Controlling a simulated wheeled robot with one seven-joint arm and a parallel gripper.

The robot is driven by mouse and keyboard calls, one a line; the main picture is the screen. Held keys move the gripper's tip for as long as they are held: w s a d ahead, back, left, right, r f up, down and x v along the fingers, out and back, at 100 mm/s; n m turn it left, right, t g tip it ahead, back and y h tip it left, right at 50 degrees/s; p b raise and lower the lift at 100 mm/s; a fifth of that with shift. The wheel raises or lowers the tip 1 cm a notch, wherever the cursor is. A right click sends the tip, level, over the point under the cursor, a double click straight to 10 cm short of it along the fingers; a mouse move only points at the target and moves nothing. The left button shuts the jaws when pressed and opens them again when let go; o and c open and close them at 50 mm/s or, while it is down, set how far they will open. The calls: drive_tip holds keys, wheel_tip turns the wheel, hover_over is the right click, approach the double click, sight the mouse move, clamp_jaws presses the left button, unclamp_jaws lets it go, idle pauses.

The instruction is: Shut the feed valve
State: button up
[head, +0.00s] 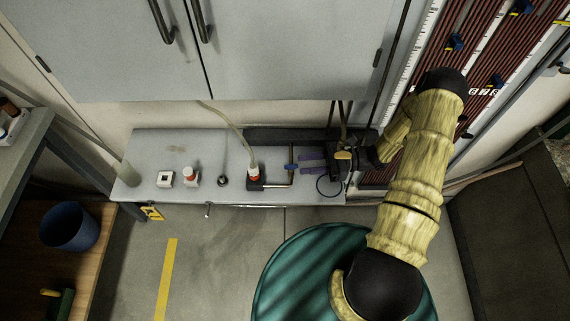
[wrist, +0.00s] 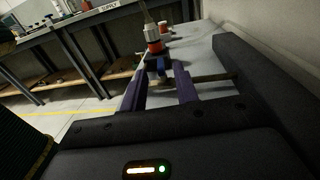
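In the wrist view the blue handle (wrist: 160,66) shows small and partly hidden, between and just beyond my fingertips. My gripper (head: 300,163) has purple fingers and reaches in from the right, low over the bench, with its tips close to the handle. In the wrist view my gripper (wrist: 160,75) is open, with a clear gap between the fingers. I cannot tell whether either finger touches the handle.
A red-and-white fitting (head: 254,172) with a hose stands just left of the valve. Several small items sit further left on the grey bench (head: 150,149). Grey cabinets (head: 290,60) hang above the bench. A teal round surface (head: 300,265) lies in front.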

sight(291, 167)
drive_tip(key=a, duration=0.7)
drive_tip(key=shift+s, duration=0.3)
clamp_jaws()
